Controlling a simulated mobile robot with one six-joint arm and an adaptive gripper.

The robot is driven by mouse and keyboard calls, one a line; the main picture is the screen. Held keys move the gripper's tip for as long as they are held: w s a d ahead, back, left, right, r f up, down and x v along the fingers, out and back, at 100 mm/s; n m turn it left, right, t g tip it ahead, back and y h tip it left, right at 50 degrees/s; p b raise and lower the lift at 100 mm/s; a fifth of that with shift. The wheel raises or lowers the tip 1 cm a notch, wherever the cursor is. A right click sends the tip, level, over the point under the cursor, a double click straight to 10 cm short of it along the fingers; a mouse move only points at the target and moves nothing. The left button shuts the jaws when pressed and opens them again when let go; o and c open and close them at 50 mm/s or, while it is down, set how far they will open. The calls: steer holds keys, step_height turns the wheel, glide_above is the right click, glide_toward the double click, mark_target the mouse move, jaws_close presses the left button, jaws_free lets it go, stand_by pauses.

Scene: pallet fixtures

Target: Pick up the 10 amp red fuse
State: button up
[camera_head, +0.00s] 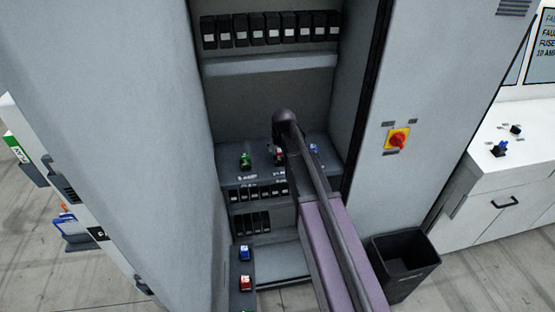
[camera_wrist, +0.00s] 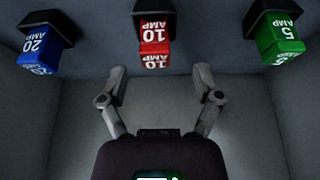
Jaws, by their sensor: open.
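The red 10 amp fuse (camera_wrist: 155,48) sits in a black holder at the top middle of the wrist view, its lettering upside down. In the head view, the red fuse (camera_head: 278,154) stands on the cabinet shelf, partly hidden by my arm. My gripper (camera_wrist: 160,78) is open and empty in the wrist view. Its two fingers are apart, just short of the red fuse, with the fuse roughly in line with the gap between them. In the head view my arm hides the gripper.
A blue 20 amp fuse (camera_wrist: 39,47) and a green 5 amp fuse (camera_wrist: 281,40) flank the red one, with clear gaps. Cabinet walls enclose the shelf. Below are a blue fuse (camera_head: 244,252) and another red fuse (camera_head: 245,283). A black bin (camera_head: 405,262) stands right.

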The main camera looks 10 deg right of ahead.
mark_target(280, 151)
steer(key=shift+w+f, duration=0.1)
steer(key=shift+f, duration=0.05)
steer(key=shift+d+b+x, duration=0.15)
steer(key=shift+b+x, duration=1.05)
steer(key=shift+d+b+x, duration=0.1)
steer(key=shift+b+x, duration=1.05)
steer(key=shift+x, duration=0.1)
steer(key=shift+w, duration=0.15)
jaws_close()
